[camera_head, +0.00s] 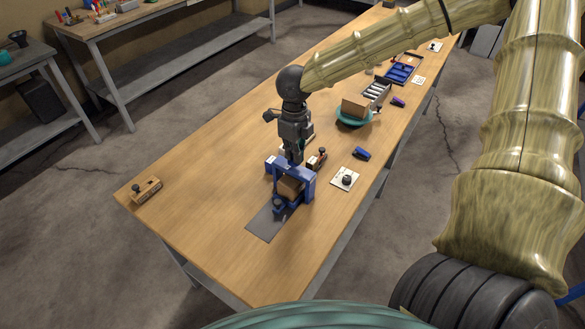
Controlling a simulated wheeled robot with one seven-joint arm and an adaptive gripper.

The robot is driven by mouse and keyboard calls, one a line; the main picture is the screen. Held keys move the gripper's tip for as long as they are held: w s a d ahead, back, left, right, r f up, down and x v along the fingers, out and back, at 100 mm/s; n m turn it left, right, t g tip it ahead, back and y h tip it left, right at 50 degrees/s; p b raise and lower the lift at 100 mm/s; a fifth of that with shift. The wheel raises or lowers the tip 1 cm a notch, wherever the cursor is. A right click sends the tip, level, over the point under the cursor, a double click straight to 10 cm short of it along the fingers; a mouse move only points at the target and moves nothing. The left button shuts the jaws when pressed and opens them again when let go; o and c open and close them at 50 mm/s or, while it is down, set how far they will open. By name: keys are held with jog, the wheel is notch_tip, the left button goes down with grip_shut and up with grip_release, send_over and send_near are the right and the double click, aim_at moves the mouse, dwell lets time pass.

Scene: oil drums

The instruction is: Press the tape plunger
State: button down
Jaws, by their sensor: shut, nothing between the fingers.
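My gripper (293,156) is shut and empty, pointing down over the wooden table. It is just above or behind the top of a blue frame (309,181); I cannot tell whether they touch. A brown carton (290,187) sits inside the frame. A dark grey strip (266,223) runs out from the frame toward the near side, with a small blue part with a dark round top (279,204) at the frame's near foot. I cannot make out a tape plunger for certain; my gripper may hide part of the frame's top.
A white plate with a black knob (345,179) and a small blue item (361,154) lie to the right. A red-brown block with a knob (317,159) is close beside my gripper. A teal bowl (352,121) holds a box. A wooden block (146,190) is far left; table between is clear.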

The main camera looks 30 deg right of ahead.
jog(key=shift+f, duration=0.6)
jog(key=shift+r, duration=0.1)
dwell(0.5)
jog(key=shift+r+p, duration=4)
jog(key=shift+p, duration=0.1)
